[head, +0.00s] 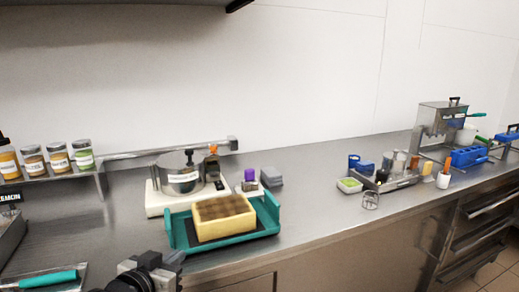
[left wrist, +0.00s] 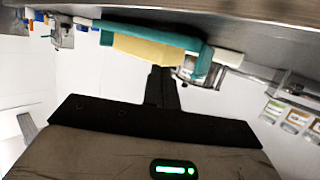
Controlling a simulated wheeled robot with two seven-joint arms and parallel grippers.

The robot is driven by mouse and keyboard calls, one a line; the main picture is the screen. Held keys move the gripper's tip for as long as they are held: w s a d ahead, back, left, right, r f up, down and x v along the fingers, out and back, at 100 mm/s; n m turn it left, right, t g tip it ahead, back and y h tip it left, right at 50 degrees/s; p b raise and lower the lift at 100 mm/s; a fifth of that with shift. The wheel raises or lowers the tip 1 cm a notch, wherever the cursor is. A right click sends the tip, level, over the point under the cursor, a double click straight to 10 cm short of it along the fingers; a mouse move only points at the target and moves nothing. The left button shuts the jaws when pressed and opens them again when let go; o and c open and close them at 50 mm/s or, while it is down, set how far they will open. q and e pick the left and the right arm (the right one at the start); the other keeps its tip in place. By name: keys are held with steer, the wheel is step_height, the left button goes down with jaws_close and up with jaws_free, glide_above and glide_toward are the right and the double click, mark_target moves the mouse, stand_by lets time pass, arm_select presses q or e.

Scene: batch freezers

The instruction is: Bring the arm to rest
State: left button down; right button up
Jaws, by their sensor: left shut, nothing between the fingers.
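My left gripper (head: 168,262) is at the bottom of the head view, in front of the teal tray (head: 222,245) at the counter's front. Its fingers are together and empty in the left wrist view (left wrist: 161,75). That view is turned over, and the teal tray (left wrist: 205,65) and the yellow block (left wrist: 145,50) show beyond the fingertips, apart from them. Most of my left arm is hidden below the picture. My right gripper is not in view.
The yellow block (head: 223,218) with a brown top sits in the teal tray. Behind it stands a metal pot (head: 180,180) on a white base. Several jars (head: 58,158) line a shelf at left. A teal-handled tool (head: 48,279) lies front left. The counter middle (head: 305,215) is clear.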

arm_select(q)
steer(key=s+d+f+g, duration=0.1)
steer(key=s+f+g, duration=0.1)
steer(key=s+f, duration=0.8)
steer(key=s+d+f+g+y, duration=0.1)
steer(key=s+f, duration=1)
steer(key=s, duration=0.3)
steer(key=shift+d+f+g, duration=0.2)
steer(key=shift+d+g, duration=0.2)
steer(key=shift+s, duration=0.1)
